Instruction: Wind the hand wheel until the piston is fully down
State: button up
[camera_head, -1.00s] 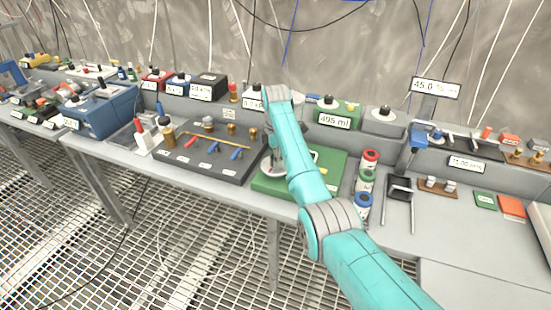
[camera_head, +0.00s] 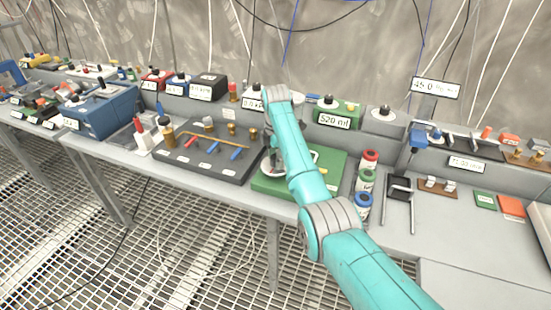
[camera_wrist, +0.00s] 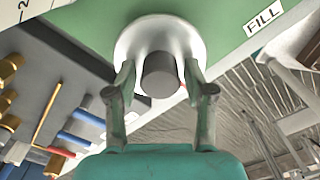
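In the head view, the green base (camera_head: 330,165) shows right of my forearm, and the wheel is mostly hidden behind my arm. My gripper (camera_wrist: 159,78) has one finger on each side of the knob, its tips against the pale wheel part. A display (camera_head: 334,121) behind the base reads 520 ml. I cannot make out the piston.
A blue box (camera_head: 104,108) stands further left. The grated floor (camera_head: 190,255) is clear in front.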

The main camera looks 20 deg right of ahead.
aim_at(275, 157)
jog(key=shift+r, duration=0.1)
notch_tip(275, 157, up, 7)
jog(key=shift+r, duration=0.15)
dwell(0.6)
